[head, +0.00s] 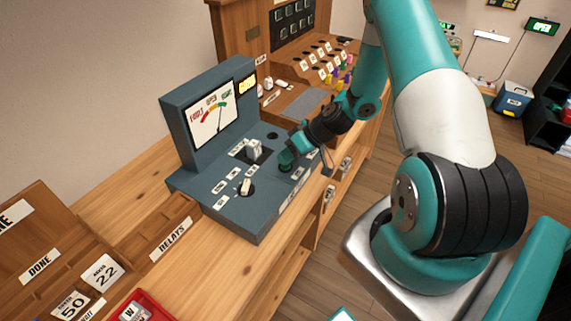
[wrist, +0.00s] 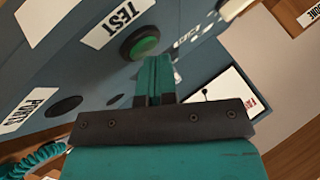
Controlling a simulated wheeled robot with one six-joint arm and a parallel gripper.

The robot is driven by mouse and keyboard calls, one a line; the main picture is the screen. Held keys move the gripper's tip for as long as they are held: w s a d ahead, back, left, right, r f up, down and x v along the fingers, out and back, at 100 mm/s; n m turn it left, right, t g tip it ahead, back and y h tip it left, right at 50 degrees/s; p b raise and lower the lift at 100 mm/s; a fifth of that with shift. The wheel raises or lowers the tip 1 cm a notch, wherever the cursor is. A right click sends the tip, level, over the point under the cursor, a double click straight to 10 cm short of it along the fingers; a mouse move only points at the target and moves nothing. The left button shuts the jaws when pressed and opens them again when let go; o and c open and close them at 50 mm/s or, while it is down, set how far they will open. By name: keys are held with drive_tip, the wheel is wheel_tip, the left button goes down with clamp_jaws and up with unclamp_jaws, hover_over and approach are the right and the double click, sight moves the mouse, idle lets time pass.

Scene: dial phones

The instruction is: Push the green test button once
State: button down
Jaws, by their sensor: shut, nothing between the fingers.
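The green test button (wrist: 143,46) sits in a dark round collar on the blue-grey panel, beside a white label reading TEST. In the wrist view my gripper (wrist: 153,62) is shut and empty, with its fingertips just below the button in the picture. I cannot tell whether they touch it. In the head view my gripper (head: 288,158) is over the right part of the test console (head: 235,215). The button (head: 285,168) shows there only partly, at the gripper's tip.
A wooden switchboard (head: 228,35) stands behind.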

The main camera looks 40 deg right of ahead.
drive_tip(key=shift+r, duration=0.1)
drive_tip(key=shift+r+p, duration=0.55)
drive_tip(key=shift+r, duration=0.25)
drive_tip(key=shift+r+p, duration=1.65)
drive_tip(key=shift+r, duration=0.85)
